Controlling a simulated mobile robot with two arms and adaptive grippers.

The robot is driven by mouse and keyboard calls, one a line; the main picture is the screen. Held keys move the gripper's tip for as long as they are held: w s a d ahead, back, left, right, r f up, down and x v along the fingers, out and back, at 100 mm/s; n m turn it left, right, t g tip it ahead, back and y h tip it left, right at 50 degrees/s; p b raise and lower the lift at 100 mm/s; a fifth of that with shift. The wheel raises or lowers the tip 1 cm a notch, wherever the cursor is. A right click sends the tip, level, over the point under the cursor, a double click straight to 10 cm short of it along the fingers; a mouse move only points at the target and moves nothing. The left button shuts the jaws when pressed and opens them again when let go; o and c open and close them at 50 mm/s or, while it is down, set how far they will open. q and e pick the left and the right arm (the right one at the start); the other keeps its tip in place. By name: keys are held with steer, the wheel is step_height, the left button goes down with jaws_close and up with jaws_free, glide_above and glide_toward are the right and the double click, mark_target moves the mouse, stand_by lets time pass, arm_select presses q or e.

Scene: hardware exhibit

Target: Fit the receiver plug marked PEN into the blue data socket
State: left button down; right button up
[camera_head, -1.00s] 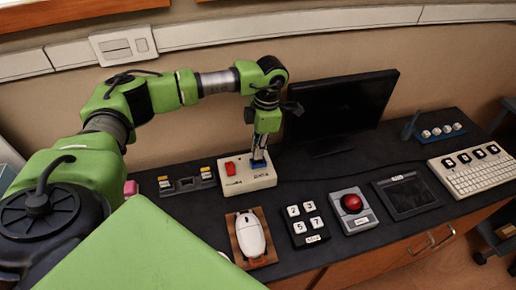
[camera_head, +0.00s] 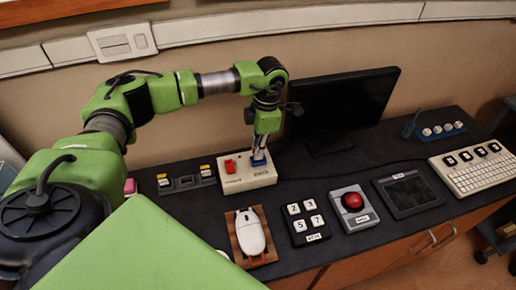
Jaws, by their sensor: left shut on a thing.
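A white box (camera_head: 236,183) stands at the back of the desk, left of the monitor. A red part (camera_head: 230,166) is on its left side, and the blue socket (camera_head: 259,161) is on its right side. My left gripper (camera_head: 260,147) points down directly over the blue socket, with its fingertips very close to it. The gripper is shut on a small plug, which the fingers mostly hide. I cannot read a PEN mark on it, nor tell how deep it sits in the socket. My right gripper is out of view.
A dark rack (camera_head: 185,184) with yellow-and-white pieces stands left of the box. In front are a mouse (camera_head: 250,233) on a brown pad, a number keypad (camera_head: 306,220), a red button box (camera_head: 352,207) and a tablet (camera_head: 408,193). The monitor (camera_head: 343,107) stands close right of my gripper.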

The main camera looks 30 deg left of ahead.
arm_select(q)
steer(key=shift+f+b, duration=0.3)
steer(key=shift+f, duration=0.15)
steer(key=c, duration=2)
jaws_free()
steer(key=o, duration=0.5)
steer(key=shift+r, duration=0.2)
steer(key=shift+r+p, duration=2.25)
steer(key=shift+r, duration=1.15)
